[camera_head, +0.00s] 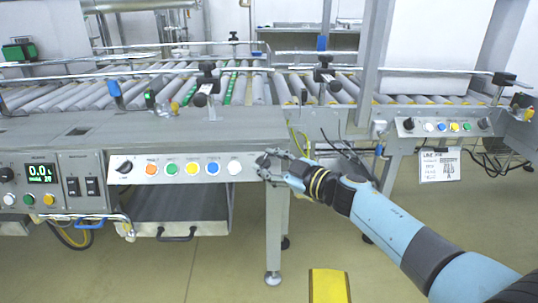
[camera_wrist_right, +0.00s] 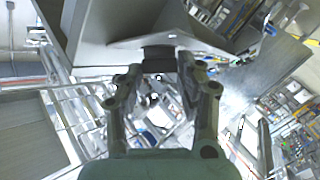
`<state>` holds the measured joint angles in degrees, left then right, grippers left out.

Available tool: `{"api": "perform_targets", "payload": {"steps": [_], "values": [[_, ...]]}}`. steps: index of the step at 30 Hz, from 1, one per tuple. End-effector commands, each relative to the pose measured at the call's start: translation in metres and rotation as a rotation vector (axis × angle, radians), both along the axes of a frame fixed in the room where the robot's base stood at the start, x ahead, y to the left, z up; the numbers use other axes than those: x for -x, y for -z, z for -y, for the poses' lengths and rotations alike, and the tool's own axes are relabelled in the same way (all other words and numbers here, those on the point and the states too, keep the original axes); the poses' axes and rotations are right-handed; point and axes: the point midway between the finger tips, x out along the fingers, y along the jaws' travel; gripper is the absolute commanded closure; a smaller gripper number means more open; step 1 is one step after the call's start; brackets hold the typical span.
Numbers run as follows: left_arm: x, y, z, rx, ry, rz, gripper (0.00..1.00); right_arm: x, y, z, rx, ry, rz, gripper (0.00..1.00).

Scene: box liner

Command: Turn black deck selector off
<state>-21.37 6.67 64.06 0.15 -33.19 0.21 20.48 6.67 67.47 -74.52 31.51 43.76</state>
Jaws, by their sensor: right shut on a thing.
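A sloped grey panel (camera_head: 180,178) on the near conveyor carries a black knob (camera_head: 124,166) at its left end and a row of coloured buttons. My right gripper (camera_head: 266,165) is at the panel's right end, just past the white button (camera_head: 234,167), and hides what sits there. In the right wrist view, my right gripper (camera_wrist_right: 160,75) has its fingers on both sides of a dark selector (camera_wrist_right: 158,57) that sticks out from a grey surface. The gripper is shut on it. The selector's pointer direction cannot be made out. My left gripper is not in view.
A second panel (camera_head: 445,127) with black knobs and coloured buttons is on the right conveyor, above a hanging paper label (camera_head: 439,165). A box with a digital display (camera_head: 40,173) and black switches stands at the left. A table leg (camera_head: 274,235) is below my gripper.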

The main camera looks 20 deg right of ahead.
Motion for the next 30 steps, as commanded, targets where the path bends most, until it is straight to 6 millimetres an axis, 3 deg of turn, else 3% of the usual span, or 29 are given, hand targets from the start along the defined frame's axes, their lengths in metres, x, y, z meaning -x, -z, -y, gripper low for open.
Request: {"api": "perform_targets", "payload": {"steps": [5, 15, 30], "values": [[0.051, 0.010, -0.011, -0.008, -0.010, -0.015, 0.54, -0.002, -0.007, 0.002, 0.064, -0.074, -0.017, 0.95], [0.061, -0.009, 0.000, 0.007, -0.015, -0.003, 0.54, -0.005, -0.009, 0.004, 0.218, -0.258, -0.061, 0.95], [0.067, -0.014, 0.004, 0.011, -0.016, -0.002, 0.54, -0.006, -0.006, 0.006, 0.368, -0.435, -0.107, 0.95]]}}
